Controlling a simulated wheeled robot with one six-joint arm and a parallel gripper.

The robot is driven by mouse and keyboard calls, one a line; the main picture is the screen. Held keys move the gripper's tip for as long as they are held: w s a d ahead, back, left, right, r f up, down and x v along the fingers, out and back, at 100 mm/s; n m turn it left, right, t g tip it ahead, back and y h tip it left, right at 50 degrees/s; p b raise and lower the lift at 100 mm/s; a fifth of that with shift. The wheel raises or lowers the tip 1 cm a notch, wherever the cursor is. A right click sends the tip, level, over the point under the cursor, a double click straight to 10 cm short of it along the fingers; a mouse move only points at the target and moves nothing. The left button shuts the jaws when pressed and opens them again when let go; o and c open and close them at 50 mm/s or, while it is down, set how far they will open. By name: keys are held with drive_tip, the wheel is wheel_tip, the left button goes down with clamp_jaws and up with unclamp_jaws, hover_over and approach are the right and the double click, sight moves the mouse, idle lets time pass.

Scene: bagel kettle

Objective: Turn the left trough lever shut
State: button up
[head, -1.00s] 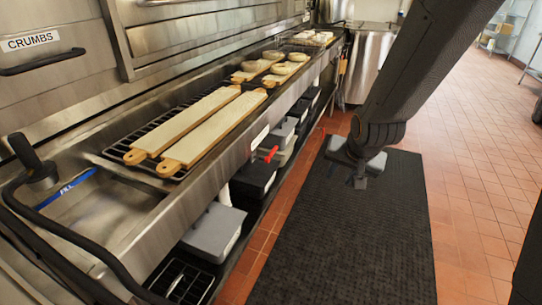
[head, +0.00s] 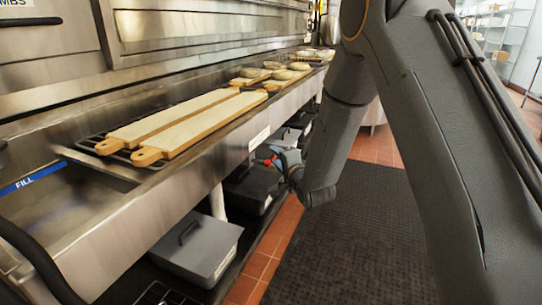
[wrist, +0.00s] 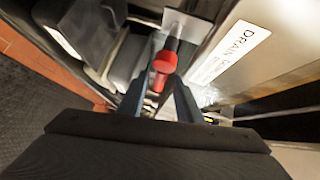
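The red-handled lever (head: 273,161) is under the front edge of the steel trough (head: 190,175). In the wrist view the lever (wrist: 162,64) has a red rounded end and a dark stem running up to a pale plate. A label reading DRAIN (wrist: 228,58) is to its right. My gripper (head: 287,160) is at the lever, partly hidden behind my arm in the head view. In the wrist view my gripper (wrist: 160,88) is open, with one dark finger on each side of the red handle. I cannot tell whether either finger touches it.
Two long wooden boards (head: 185,118) lie on the rack over the trough. Grey lidded bins (head: 195,248) stand on the shelf below, close to my gripper. A blue FILL strip (head: 30,181) is at the left. The dark floor mat (head: 350,240) has free room.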

drive_tip(key=x, duration=0.6)
drive_tip(key=shift+c, duration=0.3)
drive_tip(key=shift+s, duration=0.1)
clamp_jaws()
